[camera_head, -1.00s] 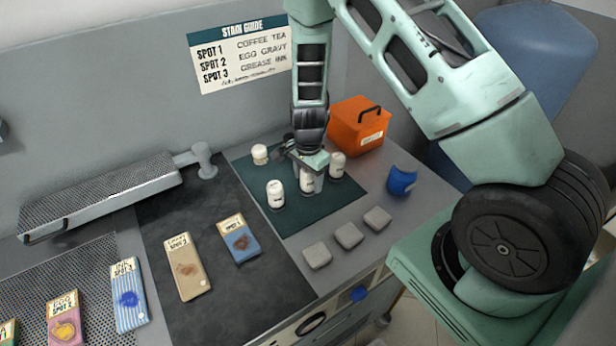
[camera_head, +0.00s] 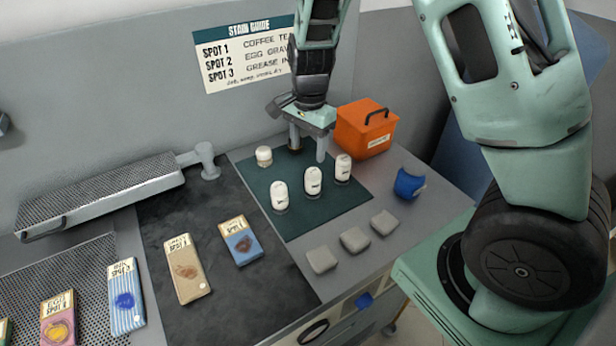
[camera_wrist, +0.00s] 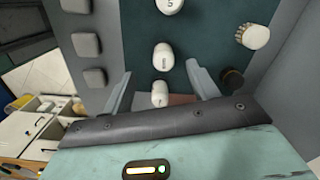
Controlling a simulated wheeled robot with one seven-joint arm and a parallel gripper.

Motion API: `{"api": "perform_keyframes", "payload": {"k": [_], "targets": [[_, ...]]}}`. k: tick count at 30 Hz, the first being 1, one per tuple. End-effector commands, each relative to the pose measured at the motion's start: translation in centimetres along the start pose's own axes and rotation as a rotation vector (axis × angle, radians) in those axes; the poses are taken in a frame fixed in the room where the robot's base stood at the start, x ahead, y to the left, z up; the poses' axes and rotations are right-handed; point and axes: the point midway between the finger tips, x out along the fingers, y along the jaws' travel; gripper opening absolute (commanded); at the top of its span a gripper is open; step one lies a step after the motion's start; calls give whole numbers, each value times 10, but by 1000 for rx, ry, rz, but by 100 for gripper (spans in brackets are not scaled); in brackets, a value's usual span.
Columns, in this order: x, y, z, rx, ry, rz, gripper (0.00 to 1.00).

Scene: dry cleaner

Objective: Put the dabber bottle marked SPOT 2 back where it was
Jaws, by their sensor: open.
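Three white dabber bottles stand upright in a row on the dark green mat (camera_head: 292,226): a left one (camera_head: 281,196), a middle one (camera_head: 313,182) and a right one (camera_head: 343,169). Their markings are too small to read, so I cannot tell which is SPOT 2. My gripper (camera_head: 308,154) is open and empty, raised above and behind the middle and right bottles. In the wrist view, the middle bottle (camera_wrist: 162,57) and another bottle (camera_wrist: 159,93) appear between the finger lines, with the third (camera_wrist: 170,5) at the top edge.
A white-topped brush or jar (camera_head: 264,156) stands at the mat's back left; a dark round thing (camera_wrist: 232,78) shows in the wrist view. An orange box (camera_head: 366,128), blue object (camera_head: 409,183) and grey blocks (camera_head: 354,239) are right. Stained swatches (camera_head: 240,241) lie left.

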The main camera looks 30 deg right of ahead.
Motion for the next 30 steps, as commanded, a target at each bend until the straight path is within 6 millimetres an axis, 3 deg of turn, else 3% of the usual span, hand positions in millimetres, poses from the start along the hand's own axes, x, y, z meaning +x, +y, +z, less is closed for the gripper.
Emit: {"api": "perform_keyframes", "payload": {"k": [4,6,9,12,15,18,30], "targets": [[-35,21,90,-423,-81,-29,59],[-54,46,138,-705,-107,-46,59],[-77,90,192,-1110,-111,-62,59],[-91,134,224,-1464,-84,-64,59],[-97,168,240,-1727,-47,-52,59],[-100,187,245,-1883,-18,-38,59],[-98,195,247,-1951,-6,-30,59]]}}
